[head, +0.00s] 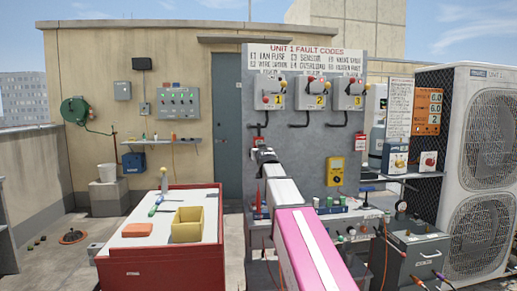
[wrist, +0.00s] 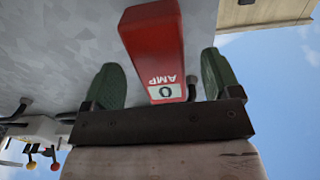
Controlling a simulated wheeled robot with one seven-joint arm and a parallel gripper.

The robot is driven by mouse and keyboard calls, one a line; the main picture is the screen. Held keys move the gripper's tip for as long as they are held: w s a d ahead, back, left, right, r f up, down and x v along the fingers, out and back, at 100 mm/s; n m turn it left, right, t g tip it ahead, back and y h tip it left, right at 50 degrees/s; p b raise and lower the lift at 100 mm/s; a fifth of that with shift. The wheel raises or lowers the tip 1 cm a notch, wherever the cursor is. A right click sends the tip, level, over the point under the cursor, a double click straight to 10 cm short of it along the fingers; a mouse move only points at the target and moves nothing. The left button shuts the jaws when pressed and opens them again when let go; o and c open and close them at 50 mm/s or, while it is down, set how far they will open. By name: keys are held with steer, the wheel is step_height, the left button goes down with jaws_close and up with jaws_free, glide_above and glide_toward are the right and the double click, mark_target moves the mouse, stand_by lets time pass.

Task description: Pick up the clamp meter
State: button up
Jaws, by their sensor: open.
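The clamp meter (wrist: 153,40) is a red body with a small pale display reading 0 and the word AMP, upside down in the wrist view. It stands in front of a grey panel face. My gripper (wrist: 160,82) is open, with one green fingertip on each side of the meter's display end. Narrow gaps show between the meter and both fingers. In the head view my gripper (head: 260,150) is at the grey fault-code panel, at the far end of my arm.
The grey panel (head: 301,145) carries three numbered switch boxes (head: 314,94) and a yellow meter (head: 335,170). A red cabinet (head: 150,268) with a yellow bin (head: 187,226) stands at left. A grey box (head: 417,255) and large condenser (head: 484,160) stand at right.

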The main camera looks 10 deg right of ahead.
steer(key=w, duration=0.3)
steer(key=shift+w+f, duration=0.1)
steer(key=shift+w, duration=0.2)
steer(key=c, duration=1.1)
steer(key=shift+r, duration=0.5)
steer(key=r, duration=0.2)
steer(key=shift+s+r, duration=0.3)
steer(key=shift+r, duration=0.05)
steer(key=s, duration=1.7)
steer(key=shift+s, duration=0.25)
